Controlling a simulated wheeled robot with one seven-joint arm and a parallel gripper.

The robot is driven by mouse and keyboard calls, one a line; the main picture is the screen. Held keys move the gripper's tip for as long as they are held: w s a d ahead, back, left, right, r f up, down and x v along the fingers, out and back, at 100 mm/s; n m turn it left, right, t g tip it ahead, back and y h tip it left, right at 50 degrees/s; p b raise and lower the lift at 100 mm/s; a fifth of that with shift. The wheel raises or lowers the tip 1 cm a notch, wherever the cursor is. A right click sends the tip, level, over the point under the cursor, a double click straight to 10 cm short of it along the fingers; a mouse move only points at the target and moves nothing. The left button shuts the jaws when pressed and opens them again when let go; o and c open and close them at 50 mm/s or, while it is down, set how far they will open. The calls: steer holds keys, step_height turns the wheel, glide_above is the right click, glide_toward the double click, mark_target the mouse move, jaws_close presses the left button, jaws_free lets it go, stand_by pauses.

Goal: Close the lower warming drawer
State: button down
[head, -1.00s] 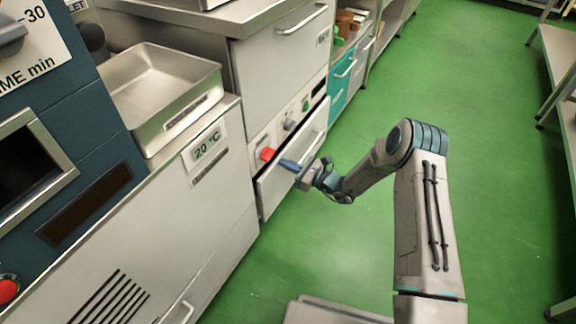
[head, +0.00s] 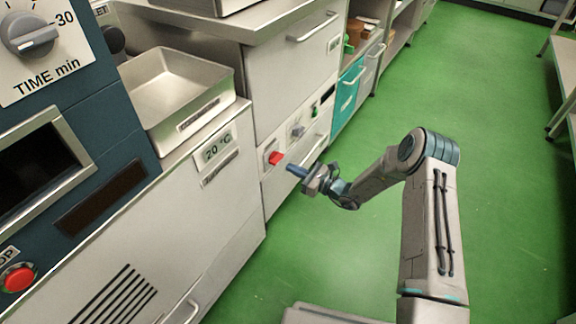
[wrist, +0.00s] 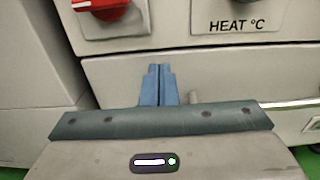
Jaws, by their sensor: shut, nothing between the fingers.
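The lower warming drawer (head: 274,194) is the pale front panel below the control strip of the warming unit. Its front looks flush or nearly flush with the cabinet. It also fills the middle of the wrist view (wrist: 225,78), with its bar handle (wrist: 260,103) right of my fingers. My gripper (head: 289,165) has its blue fingers together, empty, in front of the drawer's left part. In the wrist view the fingertips (wrist: 158,68) point at the drawer front near its top edge. I cannot tell whether they touch it.
A red knob (head: 276,158) sits on the control strip just above my fingertips. A metal tray (head: 182,100) stands on the 20 °C cabinet to the left. A teal drawer (head: 347,92) is farther along. The green floor (head: 440,120) to the right is clear.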

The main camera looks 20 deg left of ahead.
steer(key=p+v, duration=0.3)
steer(key=v, duration=0.8)
steer(key=shift+d, duration=0.25)
steer(key=s+d+r+n+g+h+p, duration=0.1)
steer(key=s+r+n+g+h+p, duration=0.35)
steer(key=r, duration=1.05)
steer(key=s+d+r+n+g+h+p, duration=0.1)
steer(key=s+r+n+g+p, duration=0.2)
steer(key=s+r+n+p, duration=0.85)
steer(key=s+d+r+n+t+h+p, duration=0.1)
steer(key=s+d+r+h+p, duration=0.3)
steer(key=r, duration=0.9)
steer(key=s+d+r+n+t+h+p, duration=0.2)
steer(key=d+r+p, duration=0.6)
steer(key=r, duration=0.5)
steer(key=s+d+r+n+t+h+p, duration=0.2)
steer(key=s+d+r+h+p, duration=0.3)
steer(key=r, duration=0.8)
steer(key=shift+s+d+h+p, duration=0.35)
steer(key=shift+s+d+p, duration=0.2)
steer(key=shift+s, duration=0.2)
